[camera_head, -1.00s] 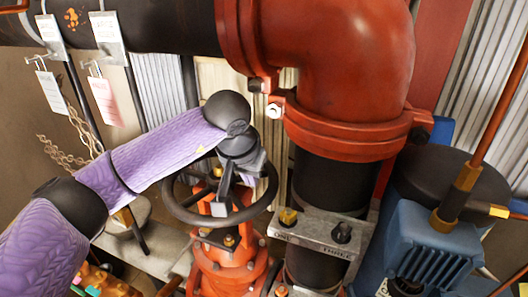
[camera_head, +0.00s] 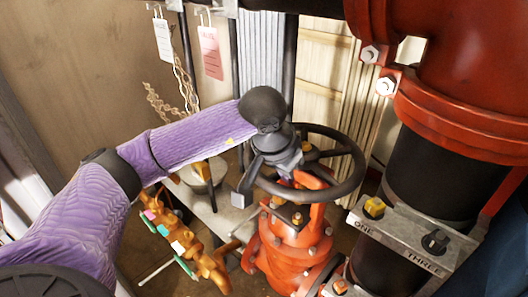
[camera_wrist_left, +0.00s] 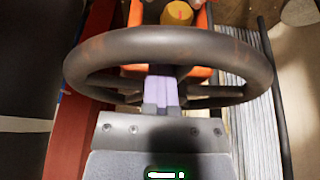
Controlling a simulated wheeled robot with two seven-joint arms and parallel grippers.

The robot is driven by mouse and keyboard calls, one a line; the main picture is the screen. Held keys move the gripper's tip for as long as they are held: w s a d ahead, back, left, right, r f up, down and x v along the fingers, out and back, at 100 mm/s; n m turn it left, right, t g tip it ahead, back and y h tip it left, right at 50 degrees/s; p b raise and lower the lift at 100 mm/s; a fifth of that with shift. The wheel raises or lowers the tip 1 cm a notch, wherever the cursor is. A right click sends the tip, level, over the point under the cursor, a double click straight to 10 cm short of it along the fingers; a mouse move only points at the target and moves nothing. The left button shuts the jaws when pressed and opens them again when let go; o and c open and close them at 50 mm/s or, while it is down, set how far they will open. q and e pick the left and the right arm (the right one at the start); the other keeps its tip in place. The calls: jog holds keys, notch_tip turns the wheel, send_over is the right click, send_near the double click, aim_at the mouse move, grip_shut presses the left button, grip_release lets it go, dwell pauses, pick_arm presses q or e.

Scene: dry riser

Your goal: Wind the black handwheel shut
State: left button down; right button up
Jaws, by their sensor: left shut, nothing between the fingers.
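The black handwheel (camera_head: 347,180) sits on top of the red valve (camera_head: 290,240), right of centre in the head view. In the left wrist view its rim (camera_wrist_left: 170,45) crosses the upper picture. My left gripper (camera_head: 284,172) comes over the wheel's left side, with its fingers down at the wheel's opening. The fingers are shut and empty. In the left wrist view the fingers (camera_wrist_left: 161,95) show just below the rim; whether they touch it I cannot tell. The gripper's body hides the left part of the wheel in the head view. My right gripper is not in view.
A dark pipe with a ONE/THREE bracket (camera_head: 400,235) stands close right of the wheel, under a large red elbow (camera_head: 480,70). Orange-brown fittings with coloured tags (camera_head: 180,238) lie lower left. Tags (camera_head: 211,53) and a chain (camera_head: 165,105) hang behind.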

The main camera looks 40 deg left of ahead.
pick_arm(q)
jog(key=w+a, duration=0.1)
jog(key=a, duration=0.6)
jog(key=r+p, duration=0.2)
jog(key=d+r+p, duration=0.1)
jog(key=r+p, duration=0.1)
jog(key=r, duration=0.1)
jog(key=shift+d+r, duration=0.15)
jog(key=shift+d, duration=0.05)
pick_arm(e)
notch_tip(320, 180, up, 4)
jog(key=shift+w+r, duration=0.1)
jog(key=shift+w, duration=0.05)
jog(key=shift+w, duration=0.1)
